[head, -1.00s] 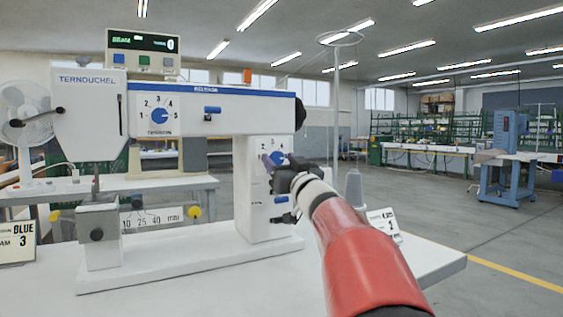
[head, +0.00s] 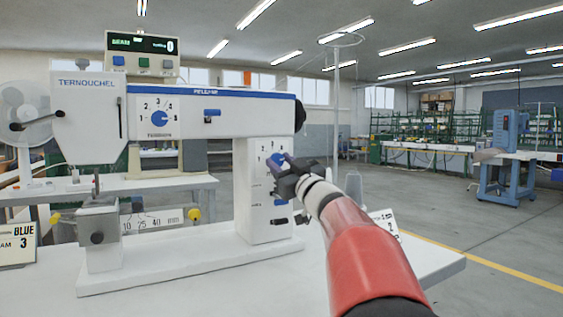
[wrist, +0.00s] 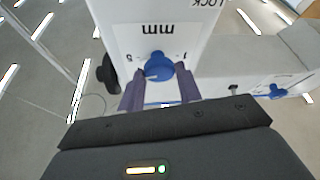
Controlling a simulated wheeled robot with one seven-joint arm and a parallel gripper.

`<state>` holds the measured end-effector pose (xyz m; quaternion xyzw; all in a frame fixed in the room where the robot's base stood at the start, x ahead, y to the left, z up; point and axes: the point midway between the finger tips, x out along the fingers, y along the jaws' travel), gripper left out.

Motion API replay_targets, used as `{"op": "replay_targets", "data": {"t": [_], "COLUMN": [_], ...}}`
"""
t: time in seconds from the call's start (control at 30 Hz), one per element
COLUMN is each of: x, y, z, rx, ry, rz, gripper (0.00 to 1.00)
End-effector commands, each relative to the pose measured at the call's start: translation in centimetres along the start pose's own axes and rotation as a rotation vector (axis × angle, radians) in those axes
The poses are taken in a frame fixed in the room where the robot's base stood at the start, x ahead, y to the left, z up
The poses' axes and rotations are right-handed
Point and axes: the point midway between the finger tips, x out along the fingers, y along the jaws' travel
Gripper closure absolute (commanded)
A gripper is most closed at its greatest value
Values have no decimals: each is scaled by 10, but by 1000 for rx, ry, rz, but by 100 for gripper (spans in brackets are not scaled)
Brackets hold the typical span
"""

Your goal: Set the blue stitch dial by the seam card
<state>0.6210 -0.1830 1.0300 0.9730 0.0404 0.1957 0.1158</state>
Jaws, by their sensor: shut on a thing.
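The blue stitch dial (head: 274,158) sits on the front of the white sewing machine's right column, partly hidden by my fingers in the head view. In the wrist view the dial (wrist: 158,68) lies between the two purple-grey fingers of my gripper (wrist: 159,86), which are shut on it. My gripper (head: 284,161) also shows at the column in the head view. The wrist view shows "mm" and a few scale marks around the dial; its exact setting is hard to read.
Another blue dial (head: 160,118), marked "TENSION", is on the machine's upper arm. A blue lever (head: 212,112) is to its right. A second card (head: 386,222) stands right of the machine, partly behind my arm. The white table (head: 190,290) is clear in front.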

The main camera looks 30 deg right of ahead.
Motion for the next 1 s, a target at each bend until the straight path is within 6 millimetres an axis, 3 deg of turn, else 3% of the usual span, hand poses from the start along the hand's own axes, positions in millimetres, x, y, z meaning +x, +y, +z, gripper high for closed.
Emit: {"op": "replay_targets", "data": {"t": [0.5,1.0], "x": [1,1], "y": [3,3], "z": [-1,-1], "rx": [-372,-500], "ry": [-1,0], "rz": [-154,-206], "gripper": [88,88]}}
